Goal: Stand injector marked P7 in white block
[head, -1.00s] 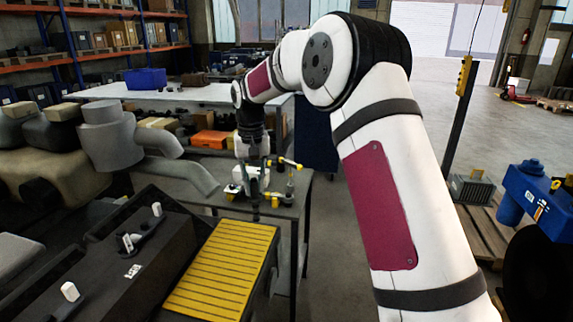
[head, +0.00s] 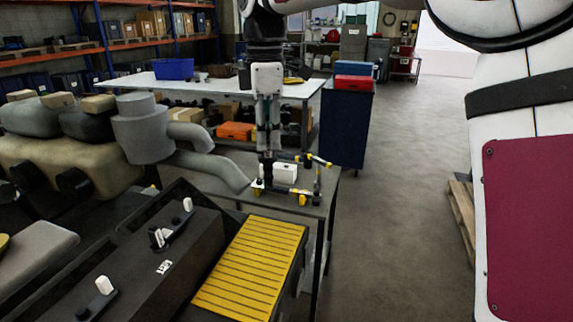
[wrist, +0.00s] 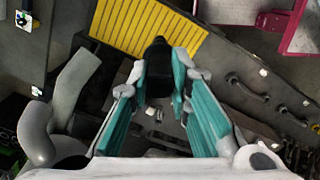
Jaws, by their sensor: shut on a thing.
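My gripper (head: 268,148) hangs pointing down above the small grey table. In the wrist view its teal fingers (wrist: 158,92) are shut on a dark cylindrical piece, apparently an injector (wrist: 156,57). In the head view the held dark injector (head: 267,168) hangs below the fingers, just left of the white block (head: 285,173) in the picture. Whether it touches anything is unclear. The white block sits on the table among yellow-capped parts. A dark upright part (head: 317,182) with a yellow cap stands right of the block. No P7 mark is legible.
A yellow slatted platform (head: 250,268) lies in front of the table. The dark engine cover (head: 150,262) and grey pipes (head: 200,165) are at left. A dark blue cabinet (head: 345,128) stands behind. Open floor (head: 410,220) lies to the right.

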